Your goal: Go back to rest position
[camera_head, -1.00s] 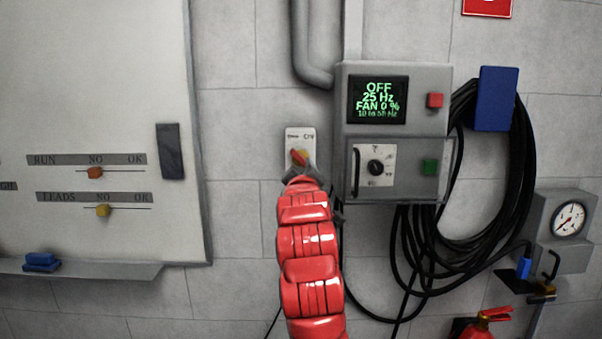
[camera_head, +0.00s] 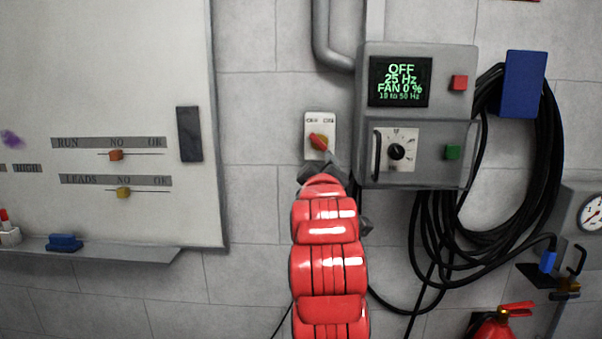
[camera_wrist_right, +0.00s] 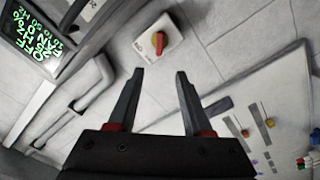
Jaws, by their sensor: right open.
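My right arm is red and reaches up from the bottom middle of the head view. My left gripper is not in view.
A grey control box (camera_head: 416,115) with display, knob and red and green buttons is right of the switch. Black cables (camera_head: 490,235) hang from a blue holder (camera_head: 522,85). A whiteboard (camera_head: 100,90) is at the left, a fire extinguisher (camera_head: 498,326) at the lower right.

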